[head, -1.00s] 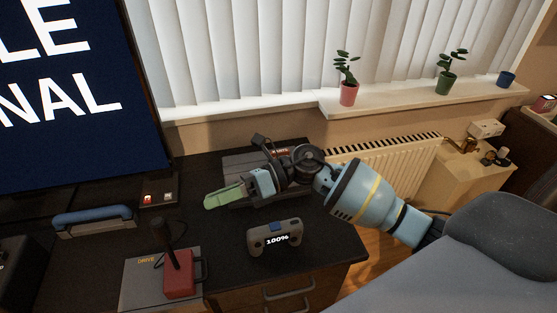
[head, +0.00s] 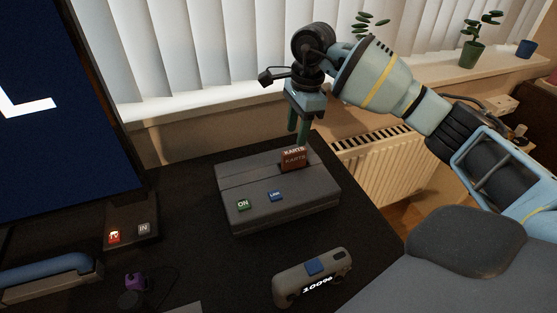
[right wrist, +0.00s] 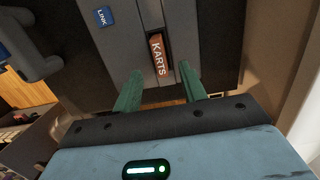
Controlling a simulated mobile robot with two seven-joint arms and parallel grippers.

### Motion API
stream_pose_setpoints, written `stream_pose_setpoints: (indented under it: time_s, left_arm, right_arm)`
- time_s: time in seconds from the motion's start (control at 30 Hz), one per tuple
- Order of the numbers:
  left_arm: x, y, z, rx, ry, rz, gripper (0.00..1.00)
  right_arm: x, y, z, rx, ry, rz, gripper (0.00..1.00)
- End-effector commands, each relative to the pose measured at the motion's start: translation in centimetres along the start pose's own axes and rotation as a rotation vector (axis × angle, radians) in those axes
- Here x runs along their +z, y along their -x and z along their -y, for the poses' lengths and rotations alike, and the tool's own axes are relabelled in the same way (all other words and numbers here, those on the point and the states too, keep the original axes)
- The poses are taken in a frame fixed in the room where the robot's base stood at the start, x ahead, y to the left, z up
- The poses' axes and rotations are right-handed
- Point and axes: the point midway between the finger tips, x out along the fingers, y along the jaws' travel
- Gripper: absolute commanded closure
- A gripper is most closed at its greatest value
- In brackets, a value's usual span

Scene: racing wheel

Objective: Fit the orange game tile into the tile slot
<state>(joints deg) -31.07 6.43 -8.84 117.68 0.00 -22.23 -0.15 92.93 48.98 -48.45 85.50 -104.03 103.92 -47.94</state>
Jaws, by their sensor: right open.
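The orange game tile (head: 294,159), red-orange and marked KARTS, stands upright in the slot of the grey console (head: 240,178), with its upper part sticking out. It also shows in the right wrist view (right wrist: 158,55), sitting in a groove in the console top. How deep it sits I cannot tell. My right gripper (head: 297,138) points down just behind the tile. Its green fingers are apart, and in the right wrist view (right wrist: 160,86) the tile lies just ahead of the gap between them, not gripped. My left gripper is not in view.
The console has a green ON button (head: 243,204) and a blue LINK button (head: 276,196). A grey handheld controller (head: 313,277) lies in front. A screen (head: 60,100) stands left, a radiator (head: 375,165) behind right. Dark desk between console and screen is clear.

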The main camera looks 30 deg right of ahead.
Motion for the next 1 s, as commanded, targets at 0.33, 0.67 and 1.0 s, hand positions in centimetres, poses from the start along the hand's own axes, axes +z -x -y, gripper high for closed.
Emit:
stream_pose_setpoints:
  time_s: [0.33, 0.67, 1.0]
  left_arm:
    - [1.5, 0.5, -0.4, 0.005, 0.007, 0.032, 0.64]
    - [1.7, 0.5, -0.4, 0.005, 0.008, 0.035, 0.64]
    - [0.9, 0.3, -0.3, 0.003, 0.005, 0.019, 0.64]
  right_arm:
    - [-0.2, -0.9, 0.0, 0.002, -0.001, -0.006, 0.58]
    - [-0.1, -2.8, 0.0, 0.000, -0.001, -0.004, 0.58]
    - [-0.4, -6.5, -0.1, 0.003, 0.000, -0.004, 0.58]
